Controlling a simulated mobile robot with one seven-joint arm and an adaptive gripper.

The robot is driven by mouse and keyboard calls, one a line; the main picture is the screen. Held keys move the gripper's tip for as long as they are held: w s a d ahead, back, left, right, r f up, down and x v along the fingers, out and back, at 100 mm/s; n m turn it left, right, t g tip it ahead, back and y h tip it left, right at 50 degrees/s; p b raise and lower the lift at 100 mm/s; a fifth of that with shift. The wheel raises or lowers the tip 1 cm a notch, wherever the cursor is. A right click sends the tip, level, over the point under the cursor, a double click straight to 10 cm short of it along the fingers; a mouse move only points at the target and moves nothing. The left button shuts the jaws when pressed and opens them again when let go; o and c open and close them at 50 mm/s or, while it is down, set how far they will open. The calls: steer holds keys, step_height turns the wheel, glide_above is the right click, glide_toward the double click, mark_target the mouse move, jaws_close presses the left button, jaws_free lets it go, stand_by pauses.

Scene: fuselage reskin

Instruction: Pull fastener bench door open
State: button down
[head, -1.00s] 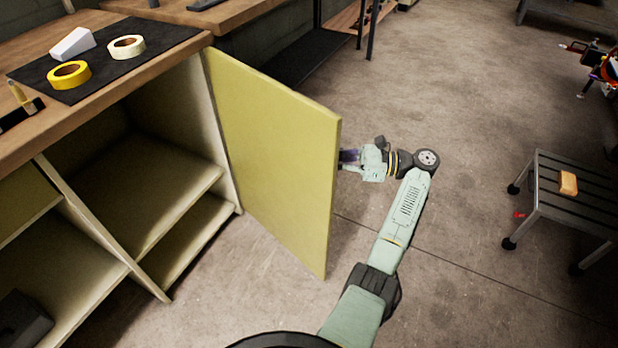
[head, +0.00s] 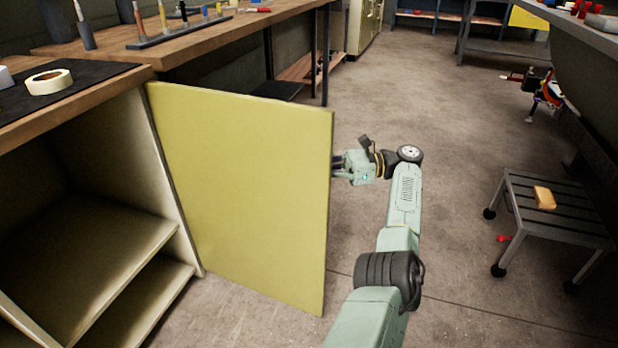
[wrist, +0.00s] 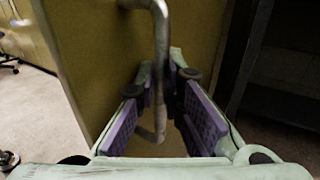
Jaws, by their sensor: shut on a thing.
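The yellow-green bench door (head: 245,190) stands swung wide from the cabinet, hinged at its left edge in the head view. The open cabinet (head: 80,240) shows bare shelves. In the wrist view the door face (wrist: 95,50) fills the middle and left, and a grey bar handle (wrist: 161,60) runs down between my gripper's purple pads. My gripper (wrist: 155,115) is shut on the handle. In the head view my gripper (head: 342,165) is at the door's right edge; its fingertips and the handle are hidden behind the door.
A wheeled slatted stool (head: 550,215) with an orange-yellow block (head: 544,197) stands at the right. The wooden benchtop (head: 100,80) holds a tape roll (head: 48,82). Floor (head: 460,130) between door and stool is clear.

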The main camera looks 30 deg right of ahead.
stand_by(0.3)
steer(key=c, duration=2)
jaws_free()
steer(key=shift+w+a, duration=0.1)
steer(key=shift+o, duration=0.2)
